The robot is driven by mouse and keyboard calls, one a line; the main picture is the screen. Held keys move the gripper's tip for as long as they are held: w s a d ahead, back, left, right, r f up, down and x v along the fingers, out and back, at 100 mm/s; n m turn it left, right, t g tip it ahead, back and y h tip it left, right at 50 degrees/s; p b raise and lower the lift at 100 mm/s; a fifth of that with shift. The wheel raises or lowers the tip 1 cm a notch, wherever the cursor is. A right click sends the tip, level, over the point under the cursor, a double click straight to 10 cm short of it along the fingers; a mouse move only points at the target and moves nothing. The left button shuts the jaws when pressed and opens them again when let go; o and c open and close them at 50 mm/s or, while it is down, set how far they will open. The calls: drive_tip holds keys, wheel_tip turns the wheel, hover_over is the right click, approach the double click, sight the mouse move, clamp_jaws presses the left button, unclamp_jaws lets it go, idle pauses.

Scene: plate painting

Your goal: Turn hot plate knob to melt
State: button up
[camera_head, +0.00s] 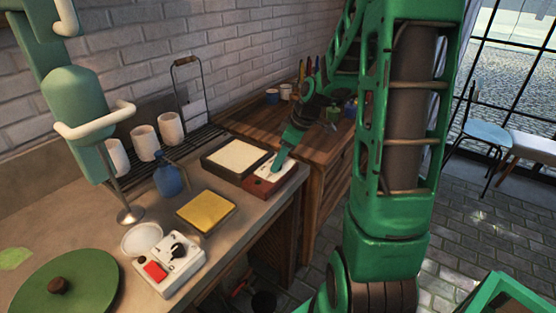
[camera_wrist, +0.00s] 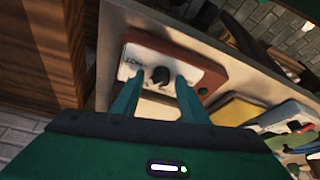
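The hot plate control is a red-brown box (camera_head: 258,188) with a white top panel (camera_wrist: 196,73) and a black knob (camera_wrist: 161,75). It sits near the counter's right end, beside a dark-framed tray (camera_head: 207,164) with a cream surface. My gripper (camera_wrist: 159,77) reaches down to the panel. Its two green fingers are apart, one on each side of the knob, with a small gap seen on both sides. Dark lettering shows on the panel left of the knob. In the head view my gripper (camera_head: 278,164) hides the knob.
A white box (camera_head: 183,262) with a black knob and red switch stands nearer on the counter. A yellow slab (camera_head: 206,211), a blue bottle (camera_head: 167,179) and white cups (camera_head: 145,142) stand around. A wooden cabinet (camera_head: 325,165) adjoins the far end.

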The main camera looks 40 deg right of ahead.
drive_tip(key=v, duration=1)
drive_tip(key=shift+r, duration=0.3)
drive_tip(key=shift+s, duration=0.15)
drive_tip(key=s+a+f+m+g+h, duration=0.1)
drive_tip(key=s+m, duration=0.5)
drive_tip(key=s, duration=0.6)
drive_tip(key=s+a+f+m+g+h, duration=0.1)
drive_tip(key=s+a+m+g, duration=0.1)
drive_tip(key=s+a+m, duration=0.2)
drive_tip(key=s+m, duration=0.3)
drive_tip(key=s, duration=0.5)
drive_tip(key=shift+s+g, duration=0.4)
drive_tip(key=shift+a+f, duration=0.1)
